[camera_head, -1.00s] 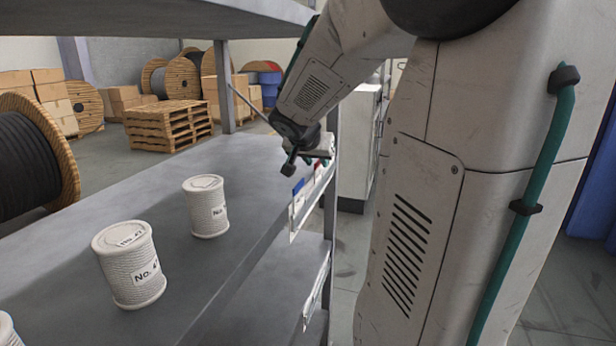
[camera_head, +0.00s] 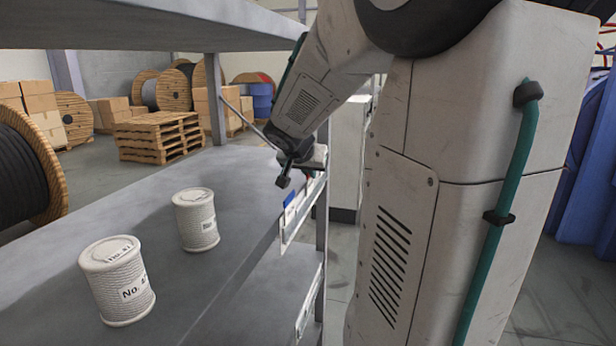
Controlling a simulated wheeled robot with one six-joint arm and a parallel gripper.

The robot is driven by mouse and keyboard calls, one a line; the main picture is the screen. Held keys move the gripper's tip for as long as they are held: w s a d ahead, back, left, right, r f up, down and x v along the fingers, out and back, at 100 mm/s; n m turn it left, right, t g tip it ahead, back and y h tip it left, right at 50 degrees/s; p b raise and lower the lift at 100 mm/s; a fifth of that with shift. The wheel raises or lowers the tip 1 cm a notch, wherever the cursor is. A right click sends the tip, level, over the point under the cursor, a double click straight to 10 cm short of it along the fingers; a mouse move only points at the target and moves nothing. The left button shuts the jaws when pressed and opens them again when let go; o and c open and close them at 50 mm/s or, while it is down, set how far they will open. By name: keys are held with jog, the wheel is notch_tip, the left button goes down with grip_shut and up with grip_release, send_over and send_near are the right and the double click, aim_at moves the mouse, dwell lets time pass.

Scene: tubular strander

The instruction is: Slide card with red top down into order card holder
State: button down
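My gripper (camera_head: 304,163) is at the far end of the shelf's right front edge, beside the holder strip. My own wrist hides most of its fingers, so I cannot see whether it is open or shut. A small red patch (camera_head: 311,176), perhaps the top of the red card, shows just below the gripper. I cannot tell whether it is held or in the holder. The order card holder (camera_head: 289,229) is a pale strip on the shelf's front edge. A card with a blue top (camera_head: 289,202) stands in it, nearer than the gripper.
Two white cord spools (camera_head: 117,281) and (camera_head: 196,219) stand on the grey shelf (camera_head: 235,190). An upper shelf (camera_head: 150,25) hangs above. Another pale strip (camera_head: 308,302) is on the lower shelf edge. A pale cabinet (camera_head: 347,150) stands behind. Pallets and cable drums are farther back.

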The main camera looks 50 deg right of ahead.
jog(key=s+d+r, duration=0.5)
jog(key=s+r, duration=0.7)
jog(key=shift+s, duration=0.25)
dwell(0.3)
jog(key=s+d, duration=0.3)
jog(key=s, duration=0.4)
jog(key=shift+s, duration=0.2)
dwell(0.6)
jog(key=shift+d, duration=0.1)
